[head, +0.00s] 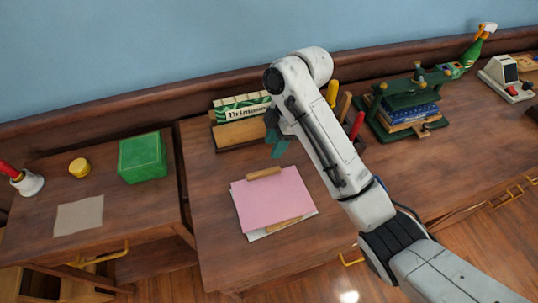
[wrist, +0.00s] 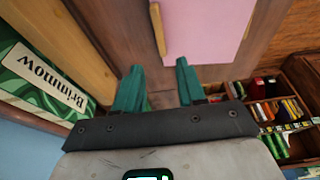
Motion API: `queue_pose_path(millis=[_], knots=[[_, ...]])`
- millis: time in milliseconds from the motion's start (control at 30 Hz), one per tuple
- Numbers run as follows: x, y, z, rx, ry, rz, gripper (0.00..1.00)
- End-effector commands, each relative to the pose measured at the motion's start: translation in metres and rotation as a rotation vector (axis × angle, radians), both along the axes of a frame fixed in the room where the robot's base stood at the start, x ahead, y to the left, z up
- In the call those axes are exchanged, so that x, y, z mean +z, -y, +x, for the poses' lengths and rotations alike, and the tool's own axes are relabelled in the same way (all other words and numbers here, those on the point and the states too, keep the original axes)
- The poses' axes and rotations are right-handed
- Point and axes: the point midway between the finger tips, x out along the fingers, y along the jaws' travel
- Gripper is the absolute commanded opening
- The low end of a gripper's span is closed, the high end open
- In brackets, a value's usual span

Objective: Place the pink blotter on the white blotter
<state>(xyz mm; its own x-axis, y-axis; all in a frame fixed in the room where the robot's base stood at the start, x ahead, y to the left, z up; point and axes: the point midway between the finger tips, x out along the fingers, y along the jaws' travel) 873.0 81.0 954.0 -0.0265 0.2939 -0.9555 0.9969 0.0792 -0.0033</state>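The pink blotter (head: 268,203) lies flat on top of the white blotter (head: 272,232), with a wooden strip (head: 264,173) along its far edge. The white blotter is mostly hidden. Its lower edge and right corner stick out, and another wooden strip (head: 285,225) shows at the pink blotter's near edge. My gripper (head: 279,147) is beyond the pink blotter's far edge, apart from it. In the wrist view my gripper (wrist: 159,70) has its two teal fingers apart with nothing between them. The pink blotter (wrist: 205,30) and its strip lie ahead of the fingertips.
A green press (head: 407,103) stands right of my arm.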

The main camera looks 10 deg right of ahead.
Motion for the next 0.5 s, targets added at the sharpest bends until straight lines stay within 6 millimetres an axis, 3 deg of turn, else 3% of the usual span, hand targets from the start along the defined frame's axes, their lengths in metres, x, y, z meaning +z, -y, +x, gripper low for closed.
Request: queue_pose_path(millis=[100,200,500], knots=[[0.021,0.006,0.001,-0.002,0.001,-0.001,0.4],[0.029,0.009,0.001,-0.001,0.001,-0.001,0.4],[0.031,0.01,0.001,-0.001,-0.001,0.0,0.4]])
